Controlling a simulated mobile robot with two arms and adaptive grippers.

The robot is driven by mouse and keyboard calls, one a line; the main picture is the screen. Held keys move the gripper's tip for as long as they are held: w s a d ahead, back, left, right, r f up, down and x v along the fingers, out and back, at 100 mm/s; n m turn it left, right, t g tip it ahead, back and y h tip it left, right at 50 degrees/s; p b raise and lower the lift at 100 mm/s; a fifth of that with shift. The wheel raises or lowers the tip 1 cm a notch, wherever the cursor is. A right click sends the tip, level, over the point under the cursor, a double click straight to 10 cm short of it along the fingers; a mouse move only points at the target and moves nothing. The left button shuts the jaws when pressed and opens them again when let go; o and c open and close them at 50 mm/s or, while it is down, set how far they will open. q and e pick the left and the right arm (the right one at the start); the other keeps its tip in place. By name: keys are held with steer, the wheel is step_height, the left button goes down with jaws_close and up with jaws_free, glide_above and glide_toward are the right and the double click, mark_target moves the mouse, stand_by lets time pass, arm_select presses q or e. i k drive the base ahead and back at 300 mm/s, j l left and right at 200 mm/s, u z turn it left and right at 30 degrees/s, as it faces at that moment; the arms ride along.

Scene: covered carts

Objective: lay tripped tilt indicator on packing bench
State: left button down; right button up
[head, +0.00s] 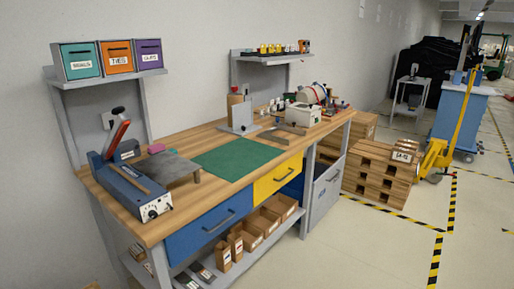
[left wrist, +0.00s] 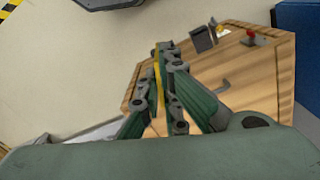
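The packing bench (head: 218,126) has a wooden top with a green mat (head: 236,158) on it; the mat is bare. My left gripper (left wrist: 161,75) shows in the left wrist view, its finger ends close together. A thin yellow strip shows between them; I cannot tell whether it is held or lies behind. Beyond the fingers is a wooden surface with a red knob (left wrist: 252,34) and a small dark box (left wrist: 203,38). I cannot make out a tilt indicator in either view. Neither gripper shows in the head view.
A blue sealer-like device (head: 130,188) and a grey plate (head: 160,168) occupy the bench's left end. Tools and a white box (head: 303,114) crowd its far end. A blue drawer (head: 212,228) and yellow drawer (head: 279,180) are below. Stacked pallets (head: 377,176) stand right; floor is open in front.

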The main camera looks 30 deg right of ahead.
mark_target(226, 162)
steer(key=i+l+z, duration=0.2)
steer(key=i+l, duration=0.5)
steer(key=l, duration=0.25)
steer(key=i+l+z, duration=0.2)
steer(key=i+l, duration=0.55)
steer(key=l, duration=0.1)
